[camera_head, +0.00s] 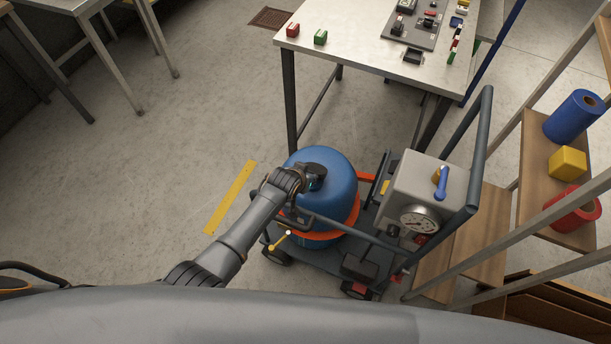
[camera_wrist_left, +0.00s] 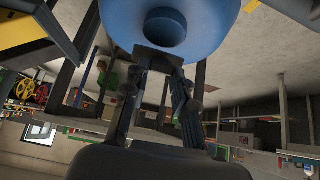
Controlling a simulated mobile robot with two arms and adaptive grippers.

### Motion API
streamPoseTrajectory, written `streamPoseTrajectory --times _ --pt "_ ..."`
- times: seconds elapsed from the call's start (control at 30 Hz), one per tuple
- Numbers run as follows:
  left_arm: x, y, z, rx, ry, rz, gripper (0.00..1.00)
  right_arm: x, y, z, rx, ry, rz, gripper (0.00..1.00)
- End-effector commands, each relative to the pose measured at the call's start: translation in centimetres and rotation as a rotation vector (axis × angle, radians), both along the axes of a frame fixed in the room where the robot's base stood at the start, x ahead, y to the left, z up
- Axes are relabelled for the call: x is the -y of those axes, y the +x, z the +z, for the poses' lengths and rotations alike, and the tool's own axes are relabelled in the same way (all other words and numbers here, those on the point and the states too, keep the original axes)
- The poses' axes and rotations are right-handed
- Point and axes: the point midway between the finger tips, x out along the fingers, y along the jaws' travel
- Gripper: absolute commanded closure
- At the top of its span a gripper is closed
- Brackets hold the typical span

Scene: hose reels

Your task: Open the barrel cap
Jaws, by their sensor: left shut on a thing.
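A blue barrel (camera_head: 335,172) with an orange band stands upright on a wheeled cart. The dark round barrel cap (camera_head: 316,168) sits on its top. In the left wrist view the cap (camera_wrist_left: 165,24) is a darker blue disc on the blue barrel top (camera_wrist_left: 220,20). My left gripper (camera_head: 303,181) reaches in from the lower left, low beside the cap. In the left wrist view its fingertips (camera_wrist_left: 159,58) are close together on the cap's near edge; the exact contact is dark and partly hidden. My right gripper is in neither view.
The cart (camera_head: 372,262) carries a grey box with a gauge (camera_head: 418,220) and a blue lever, right of the barrel, with a tall handle rail (camera_head: 478,150). A workbench (camera_head: 360,52) stands behind and shelves (camera_head: 545,185) at right.

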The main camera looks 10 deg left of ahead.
Motion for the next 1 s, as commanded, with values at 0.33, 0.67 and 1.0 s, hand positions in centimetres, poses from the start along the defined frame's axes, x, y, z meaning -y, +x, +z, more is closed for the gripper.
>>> streamPoseTrajectory --times 0.33,0.67,1.0 --pt "0.38 1.3 1.37 0.032 -0.01 0.0 1.0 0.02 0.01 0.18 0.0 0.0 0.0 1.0" --pt "0.33 1.19 1.26 0.03 -0.009 -0.001 0.51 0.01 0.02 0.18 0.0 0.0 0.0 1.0" --pt "0.21 0.82 1.02 0.021 -0.006 -0.001 0.51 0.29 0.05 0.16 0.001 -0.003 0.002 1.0"
